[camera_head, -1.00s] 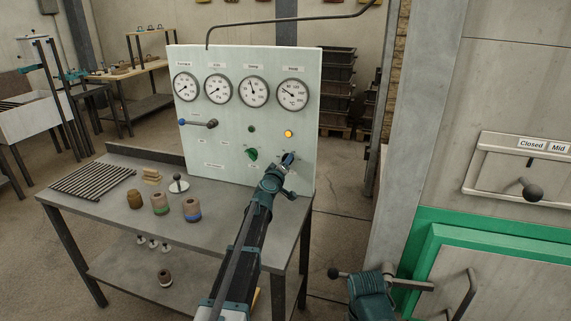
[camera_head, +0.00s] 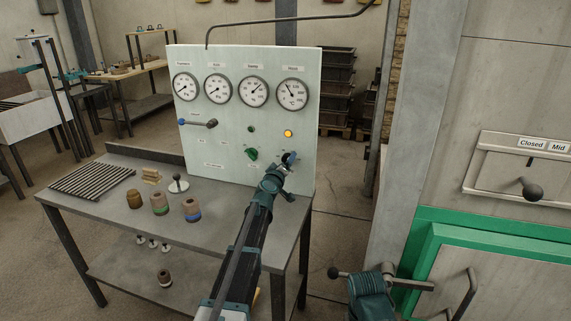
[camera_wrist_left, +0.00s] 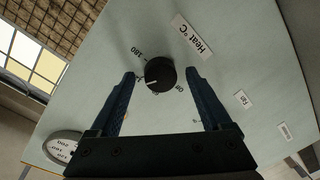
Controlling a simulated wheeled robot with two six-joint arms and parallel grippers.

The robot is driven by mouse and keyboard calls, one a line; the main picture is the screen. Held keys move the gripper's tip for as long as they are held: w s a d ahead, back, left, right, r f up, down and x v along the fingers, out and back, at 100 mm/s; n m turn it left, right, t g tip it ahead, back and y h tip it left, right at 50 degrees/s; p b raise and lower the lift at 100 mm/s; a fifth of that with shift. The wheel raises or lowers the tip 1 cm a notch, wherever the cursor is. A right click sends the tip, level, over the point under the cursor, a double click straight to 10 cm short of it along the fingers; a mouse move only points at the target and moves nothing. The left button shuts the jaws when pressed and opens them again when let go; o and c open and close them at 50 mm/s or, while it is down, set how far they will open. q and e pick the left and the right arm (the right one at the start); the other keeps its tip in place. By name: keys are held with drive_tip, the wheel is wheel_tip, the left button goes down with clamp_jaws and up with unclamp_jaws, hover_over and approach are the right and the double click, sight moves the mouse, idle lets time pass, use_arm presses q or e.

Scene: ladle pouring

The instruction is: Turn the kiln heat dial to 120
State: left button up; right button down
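The black heat dial (camera_wrist_left: 160,75) sits on the pale panel under a "Heat °C" label (camera_wrist_left: 193,38) in the left wrist view. Its white pointer line points to the lower left in that picture. A "180" mark and an "Off" mark show beside it; a mark near the pointer is partly covered by a finger. My left gripper (camera_wrist_left: 160,78) is open, one finger on each side of the dial, with gaps between.
The panel (camera_head: 210,140) carries several gauges, a lit yellow lamp (camera_head: 288,133), a green knob (camera_head: 252,154) and a lever (camera_head: 200,123). The bench (camera_head: 115,195) holds jars, a rack and a small stand. A green-framed kiln door (camera_head: 500,265) is at right.

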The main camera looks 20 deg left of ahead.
idle(0.3)
use_arm(q)
drive_tip(key=s, duration=1.3)
drive_tip(key=shift+s+r+p, duration=0.35)
drive_tip(key=shift+r+p, duration=0.05)
